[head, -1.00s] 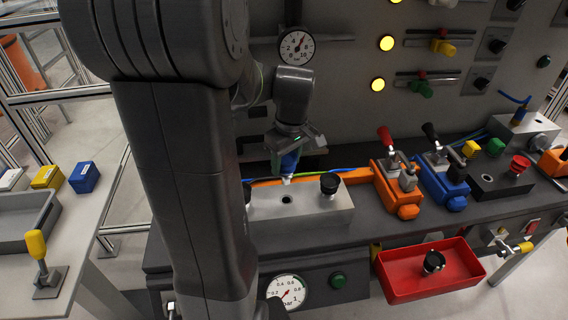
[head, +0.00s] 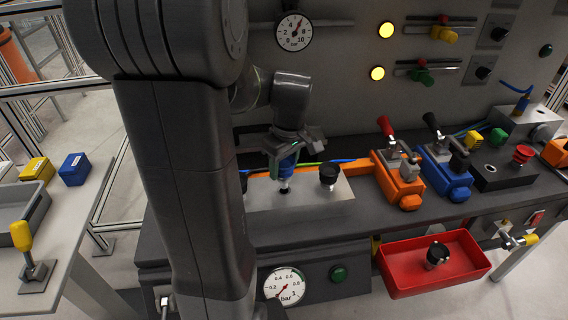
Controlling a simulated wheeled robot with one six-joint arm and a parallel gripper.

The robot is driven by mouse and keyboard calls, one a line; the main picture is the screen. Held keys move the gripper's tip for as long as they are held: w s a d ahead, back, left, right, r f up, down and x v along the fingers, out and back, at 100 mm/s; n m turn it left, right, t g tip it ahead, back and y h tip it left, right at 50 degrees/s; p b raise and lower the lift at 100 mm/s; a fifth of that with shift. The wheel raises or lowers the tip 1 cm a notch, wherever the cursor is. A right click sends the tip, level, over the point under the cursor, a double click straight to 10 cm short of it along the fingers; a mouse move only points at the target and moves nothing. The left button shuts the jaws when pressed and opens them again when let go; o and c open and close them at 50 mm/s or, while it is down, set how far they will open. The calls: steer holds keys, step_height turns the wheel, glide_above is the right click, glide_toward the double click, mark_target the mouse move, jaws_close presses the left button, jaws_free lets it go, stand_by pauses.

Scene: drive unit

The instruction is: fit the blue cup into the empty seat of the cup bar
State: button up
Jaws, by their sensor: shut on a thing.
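The blue cup (head: 287,166) is held upright in my gripper (head: 287,153), which is shut on it. The pale metal cup bar (head: 318,201) stands on the grey bench below. The cup's narrow lower end is over the middle seat of the bar, and the hole is hidden behind it. I cannot tell whether the tip has entered the hole. A black cup (head: 329,175) sits in the right seat. A dark cup at the bar's left end is mostly hidden behind my arm.
An orange clamp (head: 397,184) and a blue clamp (head: 442,178) stand right of the bar. A red tray (head: 400,283) holding a black cup (head: 437,255) hangs at the bench front. Hoses run behind the bar. A panel with a gauge (head: 295,31) rises behind.

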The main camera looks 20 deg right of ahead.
mark_target(284, 176)
steer(key=shift+f, duration=0.3)
steer(key=shift+f+b, duration=1.45)
steer(key=shift+f, duration=0.3)
steer(key=shift+f, duration=0.1)
steer(key=o, duration=1.1)
